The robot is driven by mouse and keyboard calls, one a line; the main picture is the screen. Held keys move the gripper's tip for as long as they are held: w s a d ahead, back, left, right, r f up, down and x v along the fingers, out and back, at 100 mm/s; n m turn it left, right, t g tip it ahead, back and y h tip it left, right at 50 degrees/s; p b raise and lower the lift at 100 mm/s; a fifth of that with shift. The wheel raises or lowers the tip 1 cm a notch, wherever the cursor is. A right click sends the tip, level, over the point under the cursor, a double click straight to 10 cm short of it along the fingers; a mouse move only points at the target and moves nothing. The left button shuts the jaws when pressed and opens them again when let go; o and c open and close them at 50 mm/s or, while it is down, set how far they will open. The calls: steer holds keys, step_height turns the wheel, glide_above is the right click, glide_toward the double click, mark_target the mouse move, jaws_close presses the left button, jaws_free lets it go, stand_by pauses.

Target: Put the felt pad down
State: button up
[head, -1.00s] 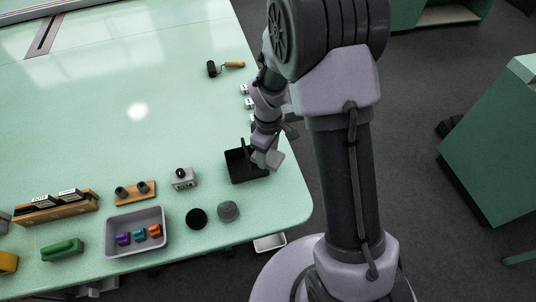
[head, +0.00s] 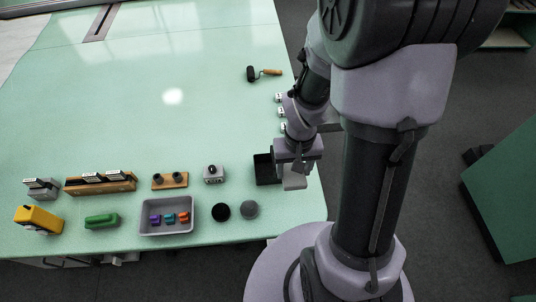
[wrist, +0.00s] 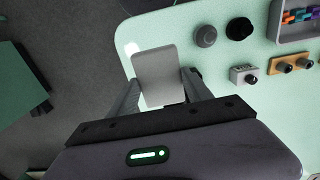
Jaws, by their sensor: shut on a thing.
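The felt pad, a flat light grey slab, shows in the head view (head: 294,182) and in the wrist view (wrist: 158,72). My gripper (wrist: 160,88) is shut on it, with one finger along each side. In the head view my gripper (head: 294,170) points down near the table's right edge, just right of the black tray (head: 263,176). The pad's underside is hidden, so I cannot tell whether it touches the table. The wrist hides part of the tray.
A round grey piece (head: 250,209) and a round black piece (head: 221,211) lie in front of the tray. A grey bin (head: 150,230) with coloured pieces stands farther left. A roller (head: 251,74) lies at the back. The table (head: 150,125) is clear in the middle.

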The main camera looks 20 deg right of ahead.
steer(key=w+d+f, duration=0.1)
steer(key=w+f, duration=0.1)
steer(key=w, duration=0.3)
steer(key=w+d+f+b, duration=0.1)
steer(key=w+f, duration=0.1)
steer(key=w, duration=0.4)
steer(key=shift+w+d+f, duration=0.3)
steer(key=shift+f, duration=0.1)
steer(key=shift+f+b, duration=0.6)
steer(key=shift+b, duration=0.15)
steer(key=o, duration=1.5)
steer(key=shift+c, duration=0.2)
